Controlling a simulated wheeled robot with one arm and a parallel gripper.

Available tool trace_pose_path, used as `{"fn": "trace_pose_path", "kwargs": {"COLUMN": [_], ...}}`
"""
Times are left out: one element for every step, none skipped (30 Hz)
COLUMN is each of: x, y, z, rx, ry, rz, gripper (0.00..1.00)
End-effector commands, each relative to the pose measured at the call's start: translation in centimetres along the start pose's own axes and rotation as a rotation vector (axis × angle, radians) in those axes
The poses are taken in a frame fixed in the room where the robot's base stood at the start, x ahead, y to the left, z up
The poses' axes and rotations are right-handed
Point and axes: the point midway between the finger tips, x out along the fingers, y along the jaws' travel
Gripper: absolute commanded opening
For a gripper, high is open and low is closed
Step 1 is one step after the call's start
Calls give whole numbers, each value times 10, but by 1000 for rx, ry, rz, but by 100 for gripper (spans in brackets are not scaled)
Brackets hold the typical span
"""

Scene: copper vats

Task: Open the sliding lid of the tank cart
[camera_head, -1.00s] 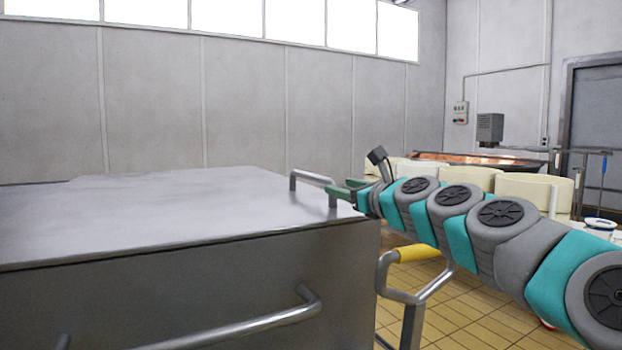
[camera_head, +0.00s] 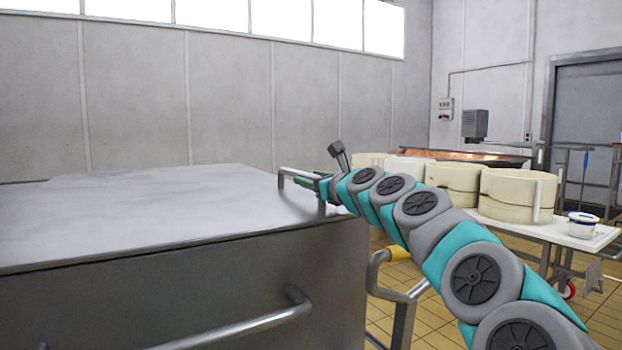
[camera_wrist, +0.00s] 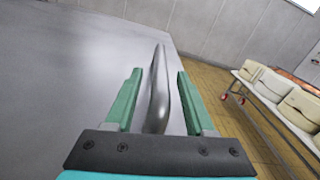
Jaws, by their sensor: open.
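The tank cart (camera_head: 290,275) is a large grey metal box filling the lower left of the head view. Its flat grey lid (camera_head: 150,205) lies on top, with a bar handle (camera_head: 290,174) near its right edge. My gripper (camera_head: 312,178) is at the handle, and my arm partly hides the handle's right end. In the wrist view, the handle (camera_wrist: 158,95) runs lengthwise between the two green fingers of my gripper (camera_wrist: 159,74). The fingers are apart, with a gap to the bar on either side.
A tubular side rail (camera_head: 245,328) is on the cart's front. Behind my arm, a white table (camera_head: 560,232) bears several cream round moulds (camera_head: 517,195). Tiled floor shows between cart and table.

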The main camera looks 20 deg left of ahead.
Motion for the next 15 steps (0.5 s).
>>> {"fn": "trace_pose_path", "kwargs": {"x": [2,2,2,2,3,3,3,3,3,3,3,3,3,3,3], "y": [0,0,0,0,0,0,0,0,0,0,0,0,0,0,0], "z": [0,1,1,1,1,1,1,1,1,1,1,1,1,1,1], "rx": [0,0,0,0,0,0,0,0,0,0,0,0,0,0,0], "ry": [-1,-1,-1,-1,-2,-2,-2,-2,-2,-2,-2,-1,-2,-1,-2], "rz": [0,0,0,-1,-1,-1,-1,-1,-1,-1,-1,-1,-1,-1,-1], "gripper": [55,55,55,55,55,55,55,55,55,55,55,50,47,43,39]}}
